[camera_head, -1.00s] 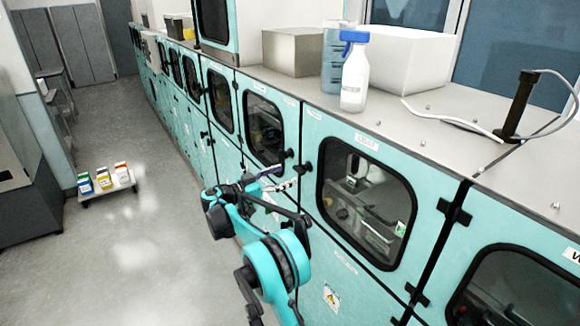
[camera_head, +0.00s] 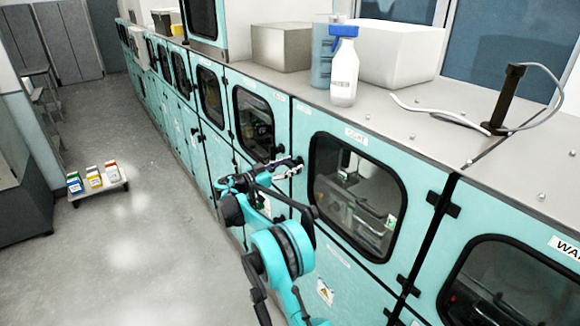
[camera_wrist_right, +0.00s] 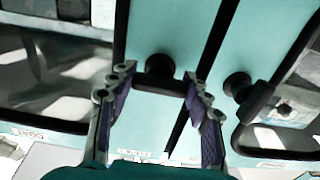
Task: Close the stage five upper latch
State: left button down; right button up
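My right gripper (camera_head: 289,166) is at the seam between the teal COAT door (camera_head: 335,255) and the door to its left. In the right wrist view my right gripper (camera_wrist_right: 160,82) has its two purple-padded fingers spread apart. A black latch knob (camera_wrist_right: 158,66) on the teal panel shows between and just beyond the fingertips, with a dark bar below it. I cannot tell whether the fingers touch it. A second black knob (camera_wrist_right: 239,85) is across the seam to the right. No stage-five label is legible. My left gripper is not in view.
The cabinet row runs along the right, with a spray bottle (camera_head: 344,70), a grey box (camera_head: 281,47) and a white box (camera_head: 400,52) on top. A low cart (camera_head: 98,190) with several small boxes stands on the floor at left. The floor between is clear.

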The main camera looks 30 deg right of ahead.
jog(key=shift+n, duration=0.3)
jog(key=n+b, duration=0.2)
jog(key=n, duration=0.1)
jog(key=n+b, duration=0.1)
jog(key=n, duration=0.4)
jog(key=n+b, duration=0.1)
jog(key=n, duration=0.3)
jog(key=n+b, duration=0.1)
jog(key=n, duration=0.4)
jog(key=shift+r, duration=0.1)
jog(key=shift+n, duration=0.4)
dwell(0.3)
jog(key=o, duration=1.2)
